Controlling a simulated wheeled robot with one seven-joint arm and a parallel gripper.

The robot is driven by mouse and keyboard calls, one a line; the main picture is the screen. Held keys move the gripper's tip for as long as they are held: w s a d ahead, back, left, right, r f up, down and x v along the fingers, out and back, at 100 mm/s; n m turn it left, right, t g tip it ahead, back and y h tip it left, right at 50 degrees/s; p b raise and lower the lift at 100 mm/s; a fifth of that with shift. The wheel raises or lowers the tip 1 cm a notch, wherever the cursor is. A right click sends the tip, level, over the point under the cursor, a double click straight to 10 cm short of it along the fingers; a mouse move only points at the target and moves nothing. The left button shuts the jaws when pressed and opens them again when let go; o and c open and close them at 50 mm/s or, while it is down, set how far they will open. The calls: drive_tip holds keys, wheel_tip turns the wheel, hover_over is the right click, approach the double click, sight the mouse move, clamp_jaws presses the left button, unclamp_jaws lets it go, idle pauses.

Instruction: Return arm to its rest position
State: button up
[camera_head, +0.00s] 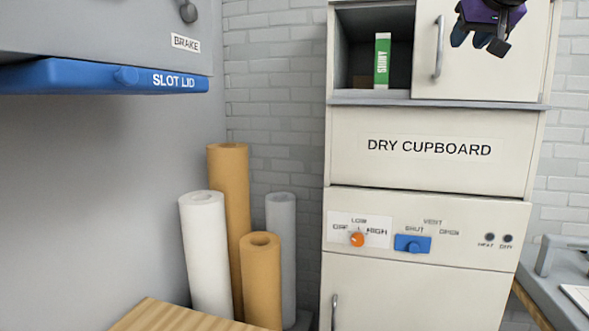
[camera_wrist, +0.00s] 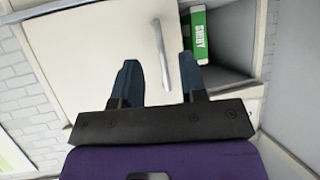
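My gripper (camera_head: 479,41) is in front of the cream upper door (camera_head: 490,75) of the dry cupboard, at the top right of the head view. In the wrist view my gripper (camera_wrist: 159,64) has its two dark blue fingers spread apart with nothing held between them. The door's grey bar handle (camera_head: 439,47) is left of the gripper in the head view. In the wrist view the handle (camera_wrist: 162,52) shows beyond the fingers, in the gap between them. Most of my arm is out of view.
A green-and-white SHINY box (camera_head: 382,61) stands in the open compartment left of the door. The cupboard front (camera_head: 425,170) carries an orange knob (camera_head: 357,239) and blue vent slider (camera_head: 412,244). Several rolls (camera_head: 228,230) stand left. A blue slot lid (camera_head: 105,77) juts out upper left.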

drive_tip(key=s+a+f+g, duration=0.3)
drive_tip(key=s+f, duration=1.1)
drive_tip(key=f, duration=0.2)
drive_tip(key=s+a+f+n+g+y, duration=0.1)
drive_tip(key=s+a+f+g, duration=0.2)
drive_tip(key=s+f, duration=1.1)
wheel_tip(320, 180, down, 2)
drive_tip(key=shift+s+a+g, duration=0.2)
drive_tip(key=shift+s+g, duration=0.15)
drive_tip(key=shift+g, duration=0.05)
drive_tip(key=shift+a, duration=0.1)
